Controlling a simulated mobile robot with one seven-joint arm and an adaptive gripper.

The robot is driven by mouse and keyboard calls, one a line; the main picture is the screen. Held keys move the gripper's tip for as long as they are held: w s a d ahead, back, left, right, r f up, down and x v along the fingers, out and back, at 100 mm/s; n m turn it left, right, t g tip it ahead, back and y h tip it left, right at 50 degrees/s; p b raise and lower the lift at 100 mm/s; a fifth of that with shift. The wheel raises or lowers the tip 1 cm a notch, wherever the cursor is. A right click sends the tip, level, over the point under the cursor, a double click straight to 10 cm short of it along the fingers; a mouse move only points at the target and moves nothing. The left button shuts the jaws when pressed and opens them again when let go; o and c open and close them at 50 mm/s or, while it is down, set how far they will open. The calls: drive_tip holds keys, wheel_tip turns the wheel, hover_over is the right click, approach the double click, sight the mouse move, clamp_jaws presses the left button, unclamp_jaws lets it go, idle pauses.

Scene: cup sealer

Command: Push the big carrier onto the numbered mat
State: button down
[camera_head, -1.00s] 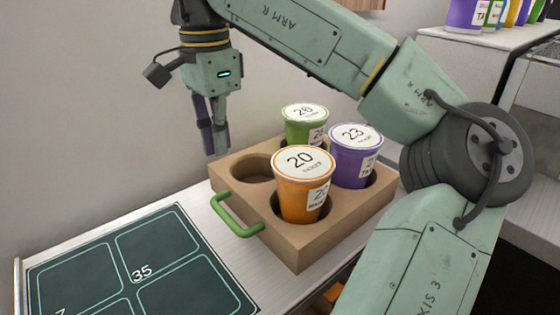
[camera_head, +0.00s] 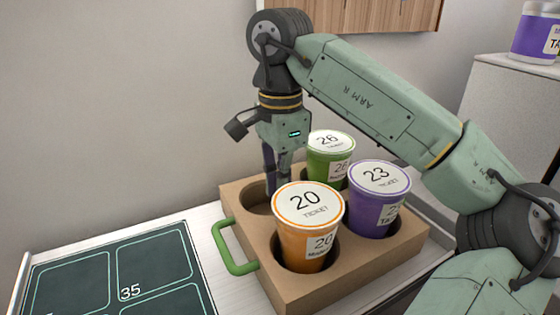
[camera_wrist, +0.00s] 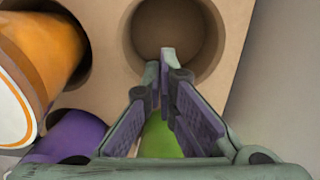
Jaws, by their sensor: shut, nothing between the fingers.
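The big carrier (camera_head: 375,277) is a tan box with a green handle (camera_head: 233,262) on its left side. It holds an orange cup marked 20 (camera_head: 305,235), a purple cup marked 23 (camera_head: 376,210) and a green cup marked 26 (camera_head: 330,160). Its back-left hole (camera_head: 258,207) is empty; that hole shows in the wrist view (camera_wrist: 178,35). The dark numbered mat (camera_head: 155,265) lies left of the carrier, with a strip of counter between them. My gripper (camera_head: 279,190) is shut and empty, pointing down at the empty hole. I cannot tell how deep the fingertips reach.
A plain wall stands behind the counter. A grey raised surface (camera_head: 515,110) at the right bears a purple tub (camera_head: 535,32). A wooden panel (camera_head: 370,12) hangs at the top. The mat's visible surface is clear.

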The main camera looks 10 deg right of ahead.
sight(259, 205)
wheel_tip(259, 205, down, 3)
drive_tip(key=shift+f, duration=0.2)
drive_tip(key=a+p, duration=0.1)
drive_tip(key=s+a+p, duration=0.1)
drive_tip(key=a, duration=0.1)
drive_tip(key=shift+s+a+r, duration=0.1)
drive_tip(key=shift+r, duration=0.05)
drive_tip(key=shift+s+a, duration=0.1)
drive_tip(key=shift+a, duration=0.2)
drive_tip(key=shift+a, duration=0.1)
